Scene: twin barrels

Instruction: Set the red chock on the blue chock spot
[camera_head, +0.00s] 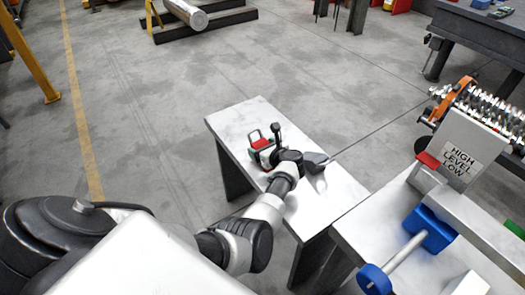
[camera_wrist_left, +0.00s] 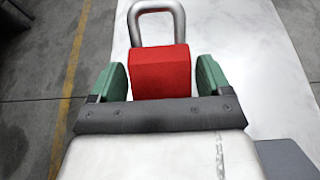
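A red block (camera_wrist_left: 161,74) with a grey metal loop at its far end shows in the wrist view, like a padlock. It also shows small in the head view (camera_head: 261,143), at the far end of the white table. I cannot tell for sure that it is the red chock. My left gripper (camera_wrist_left: 162,80) has its green fingers on either side of the block, very close to it; in the head view it is at the table's far left part (camera_head: 266,148). Whether the fingers press on it cannot be told. No blue chock spot can be made out. My right gripper is not in view.
The white table (camera_head: 335,192) is largely bare. On a bench at right are a blue block (camera_head: 425,230), a small red piece (camera_head: 428,160) and a sign (camera_head: 462,158) reading HIGH LEVEL LOW. A metal cylinder (camera_head: 186,13) lies on dark beams at the back.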

